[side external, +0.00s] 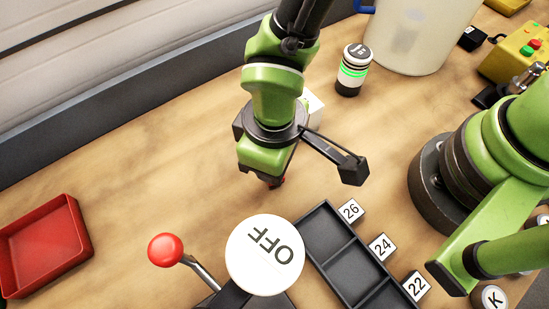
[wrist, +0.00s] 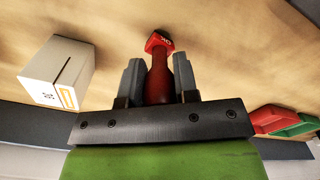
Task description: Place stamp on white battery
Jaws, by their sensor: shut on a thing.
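My gripper (wrist: 158,66) is shut on a red stamp (wrist: 159,84), with one grey finger on each side of its handle. The stamp's wider red end, with small pale marks, points away from the gripper. In the side view my gripper (side external: 273,181) points down over bare wood, and the stamp is mostly hidden. A white cylinder with black ends and a glowing green band (side external: 353,71) stands upright behind and right of the gripper; it looks like the white battery, though I cannot be certain. The gripper is well apart from it.
A white slotted box (wrist: 57,72) is near the gripper, partly hidden in the side view (side external: 314,106). A red tray (side external: 45,245) lies left. A red-knobbed lever (side external: 166,250), OFF disc (side external: 265,255) and black compartment tray (side external: 327,231) are in front. A translucent bin (side external: 410,35) stands behind.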

